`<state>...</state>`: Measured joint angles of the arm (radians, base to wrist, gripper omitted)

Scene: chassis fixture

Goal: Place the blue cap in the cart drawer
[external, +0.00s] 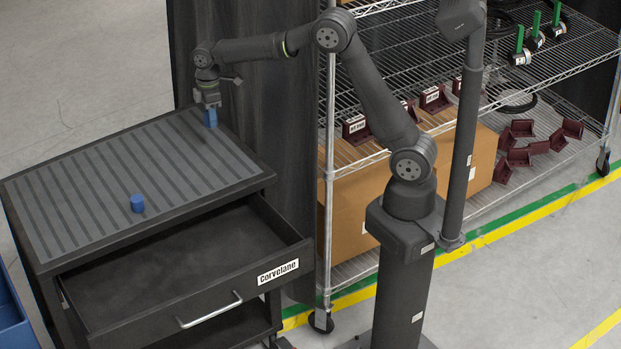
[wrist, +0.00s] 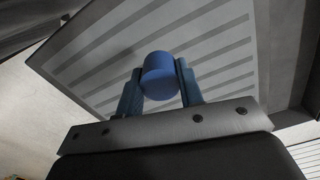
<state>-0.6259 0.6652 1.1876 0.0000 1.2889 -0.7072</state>
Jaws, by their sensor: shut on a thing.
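My gripper (external: 210,120) is over the far right end of the cart top. In the wrist view my gripper (wrist: 160,88) is shut on a blue cap (wrist: 160,72), a short cylinder between its two blue-grey fingers. In the external view the held cap blends with the blue fingertips, and I cannot tell whether it touches the top. Another blue cap (external: 137,203) stands upright on the near part of the striped cart top (external: 100,165). The black cart drawer (external: 185,262) is pulled open and looks empty. It has a silver handle and a "Corvelane" label.
A wire shelf rack (external: 480,110) stands to the right, with cardboard boxes (external: 350,205), dark red brackets and green-handled parts. A dark curtain (external: 260,110) hangs behind the cart. A blue bin (external: 12,315) is at the lower left. Most of the cart top is clear.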

